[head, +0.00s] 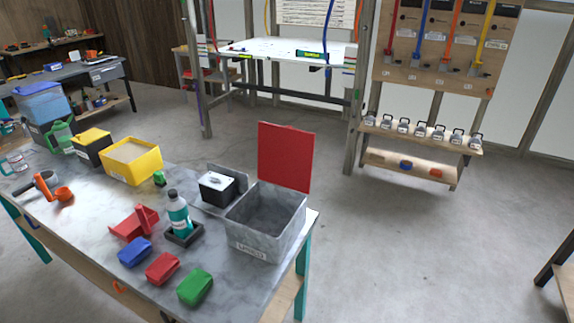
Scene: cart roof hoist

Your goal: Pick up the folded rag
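I cannot tell for certain which thing is the folded rag. Three small soft-edged blocks lie in a row near the front of the grey workbench (95,235): a blue one (135,252), a red one (162,268) and a green one (195,287). Any of these may be a folded cloth, but they are too small to tell. Nothing touches them from above. Neither of my grippers is in view.
A grey bin (265,237) with its red lid (285,157) raised stands at the bench's right end. A teal bottle (178,213) stands in a black holder beside a red scoop-like thing (135,223). A yellow box (131,162) is farther back.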

